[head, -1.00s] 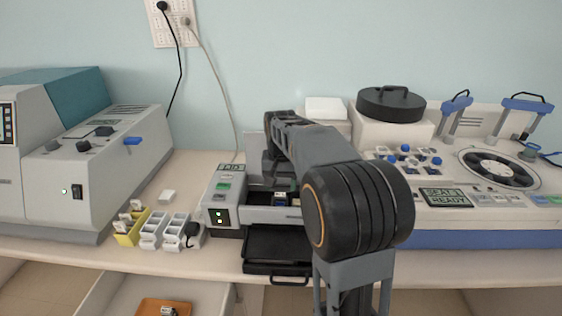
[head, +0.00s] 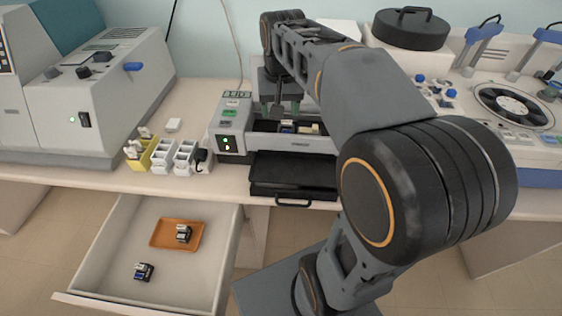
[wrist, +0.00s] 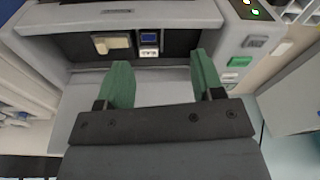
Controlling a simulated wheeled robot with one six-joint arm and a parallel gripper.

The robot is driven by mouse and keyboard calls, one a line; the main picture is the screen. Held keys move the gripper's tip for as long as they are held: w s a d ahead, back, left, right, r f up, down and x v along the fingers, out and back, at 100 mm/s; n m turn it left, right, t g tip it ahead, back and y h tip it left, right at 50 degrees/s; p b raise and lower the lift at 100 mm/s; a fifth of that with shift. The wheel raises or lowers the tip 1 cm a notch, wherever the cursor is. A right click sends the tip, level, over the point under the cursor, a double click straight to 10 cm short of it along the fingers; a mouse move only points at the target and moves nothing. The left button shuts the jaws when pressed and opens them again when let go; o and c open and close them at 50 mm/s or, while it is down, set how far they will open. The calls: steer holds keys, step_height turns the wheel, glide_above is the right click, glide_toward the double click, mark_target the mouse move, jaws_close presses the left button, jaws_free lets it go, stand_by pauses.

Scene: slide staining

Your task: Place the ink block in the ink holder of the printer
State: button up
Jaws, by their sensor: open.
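The printer (head: 315,143) stands on the bench with its black front tray (head: 293,177) out. In its recessed bay, the ink holder area, sits a small dark block with a blue and white face (head: 287,127), which looks like an ink block; it also shows in the wrist view (wrist: 149,40). A cream block (wrist: 112,43) sits beside it. My gripper (wrist: 161,62) is open and empty, its green fingers apart from both blocks. In the head view my gripper (head: 277,103) is over the printer, partly hidden by my arm.
An open drawer (head: 105,240) below holds an orange tray (head: 160,238) with a dark block (head: 183,233), and another dark block (head: 144,271) lies loose. Slide racks (head: 160,155) stand left of the printer. Machines crowd both sides of the bench.

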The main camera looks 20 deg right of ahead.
steer(key=s+a+f+n+t, duration=0.1)
steer(key=s+a+f+n, duration=0.1)
steer(key=s+a+f, duration=0.2)
steer(key=s+f, duration=0.1)
steer(key=s, duration=0.2)
steer(key=shift+s+f+n+t, duration=0.3)
steer(key=shift+s+t, duration=0.05)
steer(key=shift+t, duration=0.05)
steer(key=shift+n, duration=0.4)
steer(key=s+f, duration=0.3)
steer(key=shift+a+f, duration=0.15)
steer(key=shift+f, duration=0.05)
steer(key=shift+c, duration=1.1)
steer(key=m+h+p, duration=0.2)
steer(key=m+p, duration=0.1)
steer(key=m, duration=0.2)
glide_toward(287, 121)
steer(key=f, duration=0.2)
steer(key=d+f, duration=0.1)
steer(key=shift+w+f+m+t, duration=0.25)
steer(key=shift+w+m+t, duration=0.05)
steer(key=shift+m, duration=0.1)
steer(key=shift+p+x, duration=0.7)
steer(key=shift+x, duration=2.65)
steer(key=shift+w+a, duration=0.1)
steer(key=shift+a, duration=0.05)
steer(key=c, duration=0.8)
steer(key=shift+o, duration=0.2)
steer(key=shift+r, duration=0.1)
